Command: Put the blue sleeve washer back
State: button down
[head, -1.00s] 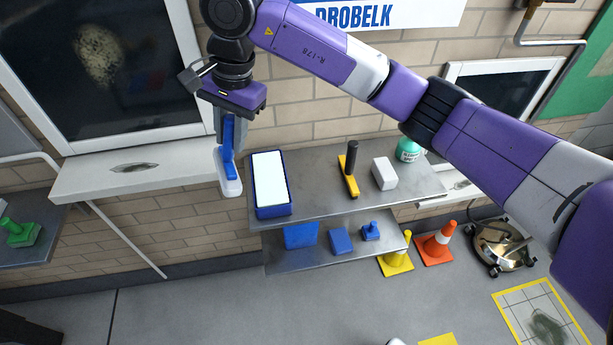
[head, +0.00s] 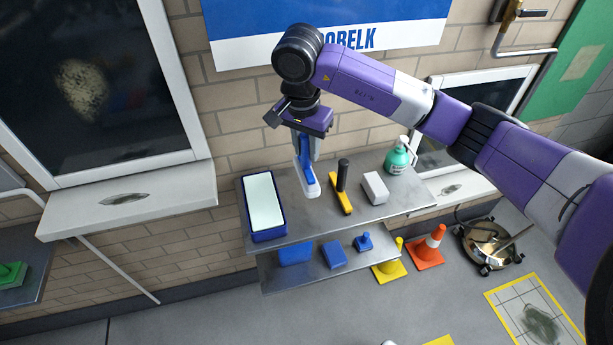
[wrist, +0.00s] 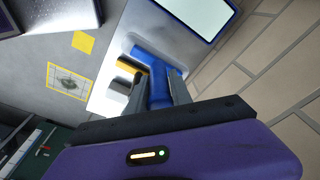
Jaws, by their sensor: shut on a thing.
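The blue sleeve washer (head: 311,184), a blue handle with a white pad along its lower end, hangs upright in my gripper (head: 305,147) in the head view. My gripper is shut on its blue handle. The pad appears over the upper grey shelf (head: 296,218), between the blue-rimmed tray (head: 270,236) and the yellow scraper with a black handle (head: 343,195). I cannot tell whether the pad touches the shelf. In the wrist view the washer's blue handle (wrist: 158,78) shows between my two fingers, and its pad is mostly hidden.
A white block (head: 375,188) and a green pump bottle (head: 397,160) stand to the right on the upper shelf. Blue items (head: 334,254) sit on the lower shelf. Yellow (head: 389,270) and orange (head: 427,250) cones stand on the floor. A brick wall is close behind.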

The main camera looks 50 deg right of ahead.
aim_at(307, 178)
notch_tip(307, 178, down, 10)
jog(key=shift+f+p, duration=0.2)
jog(key=shift+p, duration=0.4)
jog(key=c, duration=1.1)
grip_release()
jog(key=shift+c, duration=0.2)
jog(key=r, duration=0.4)
jog(key=a+r+b, duration=0.1)
jog(key=r, duration=0.3)
jog(key=r+b, duration=0.1)
jog(key=r, duration=0.3)
jog(key=shift+s+a, duration=0.25)
jog(key=shift+a, duration=0.1)
